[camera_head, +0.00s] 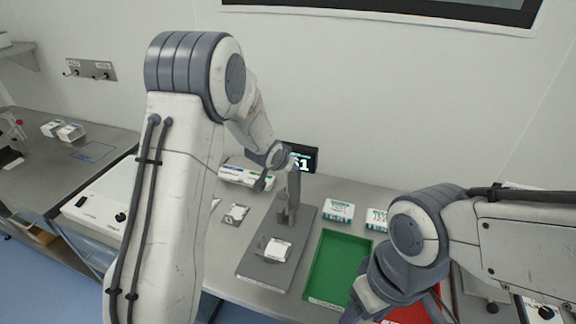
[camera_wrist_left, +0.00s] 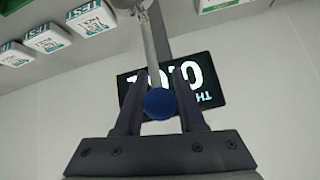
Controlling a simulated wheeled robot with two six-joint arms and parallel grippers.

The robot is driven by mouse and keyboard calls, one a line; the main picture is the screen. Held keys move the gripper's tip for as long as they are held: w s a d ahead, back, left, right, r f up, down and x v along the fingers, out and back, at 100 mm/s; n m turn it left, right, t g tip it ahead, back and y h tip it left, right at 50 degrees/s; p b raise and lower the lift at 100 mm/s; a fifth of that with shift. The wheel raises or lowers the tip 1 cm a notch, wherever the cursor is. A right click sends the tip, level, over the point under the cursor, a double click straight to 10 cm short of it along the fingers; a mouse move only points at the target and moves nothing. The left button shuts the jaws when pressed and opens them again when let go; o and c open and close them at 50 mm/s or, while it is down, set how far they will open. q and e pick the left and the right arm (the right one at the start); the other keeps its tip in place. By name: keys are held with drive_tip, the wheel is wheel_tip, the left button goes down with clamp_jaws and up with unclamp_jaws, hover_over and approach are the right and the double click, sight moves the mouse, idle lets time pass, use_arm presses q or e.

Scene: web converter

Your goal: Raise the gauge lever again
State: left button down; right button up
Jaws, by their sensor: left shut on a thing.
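The gauge (camera_head: 265,262) is a grey flat base with an upright post (camera_head: 291,205) at its back. A small white packet (camera_head: 278,250) lies on the base. In the left wrist view the gauge lever (camera_wrist_left: 152,45) is a thin metal rod ending in a blue ball knob (camera_wrist_left: 160,104). My left gripper (camera_wrist_left: 158,98) is shut on the knob, one dark finger on each side. In the head view my left gripper (camera_head: 272,172) is at the top of the post, and the knob is hard to make out. My right arm's end is low right; its fingertips are unclear.
A dark display (camera_head: 312,157) with white digits stands behind the gauge; it shows upside down in the left wrist view (camera_wrist_left: 205,75). A green tray (camera_head: 336,262) and white packets (camera_head: 340,211) are to the right.

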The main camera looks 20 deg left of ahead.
use_arm(q)
drive_tip(key=shift+s+f, duration=0.25)
drive_tip(key=shift+f, duration=0.2)
idle(0.5)
drive_tip(key=c, duration=0.8)
unclamp_jaws()
drive_tip(key=shift+o, duration=1.2)
drive_tip(key=shift+w, duration=0.15)
drive_tip(key=shift+r, duration=0.3)
drive_tip(key=p+v, duration=0.1)
drive_tip(key=v, duration=0.9)
